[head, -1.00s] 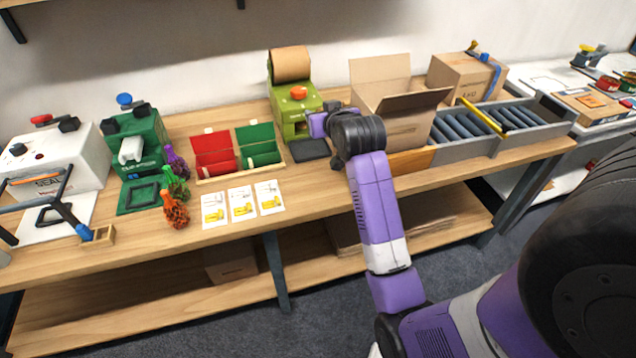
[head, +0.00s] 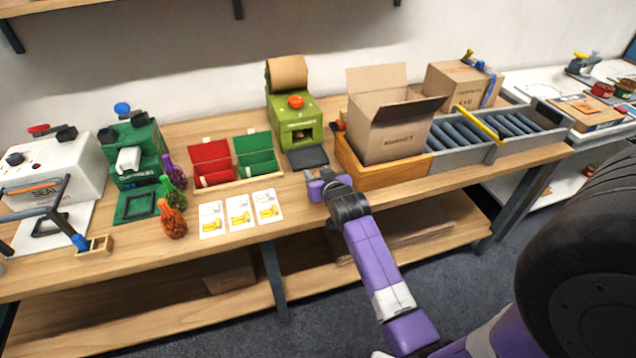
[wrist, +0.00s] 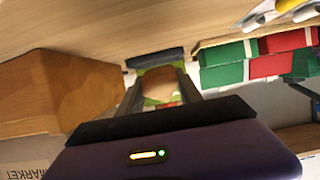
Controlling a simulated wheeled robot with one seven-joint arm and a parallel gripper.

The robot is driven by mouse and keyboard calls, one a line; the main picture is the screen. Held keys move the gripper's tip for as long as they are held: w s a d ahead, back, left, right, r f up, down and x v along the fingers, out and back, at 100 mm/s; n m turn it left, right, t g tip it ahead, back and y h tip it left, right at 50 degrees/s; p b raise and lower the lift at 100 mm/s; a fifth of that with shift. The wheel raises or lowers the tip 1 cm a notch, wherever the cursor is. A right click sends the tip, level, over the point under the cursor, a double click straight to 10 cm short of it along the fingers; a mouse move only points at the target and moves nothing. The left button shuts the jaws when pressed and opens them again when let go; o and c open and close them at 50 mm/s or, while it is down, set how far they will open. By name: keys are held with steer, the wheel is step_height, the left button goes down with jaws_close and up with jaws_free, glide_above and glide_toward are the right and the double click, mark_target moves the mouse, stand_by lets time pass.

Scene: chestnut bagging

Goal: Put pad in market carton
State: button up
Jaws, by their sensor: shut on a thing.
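My gripper (head: 322,186) is in front of the green paper machine (head: 296,118), near the table's front edge. In the wrist view, a brown pad (wrist: 168,80) is between its fingers, with the machine behind it. My gripper hides the pad in the head view. The market carton (head: 387,143) stands upright with its top flaps open, to the right of and behind my gripper. Its inside is mostly hidden. Part of its lettered side (wrist: 25,171) shows in the wrist view.
The carton stands in a wooden tray (head: 395,178) beside a roller conveyor (head: 470,135). A closed carton (head: 455,85) is behind the conveyor.

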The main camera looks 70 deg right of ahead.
steer(key=shift+f, duration=1.8)
steer(key=shift+f, duration=0.15)
steer(key=o, duration=1.3)
steer(key=shift+c, duration=0.2)
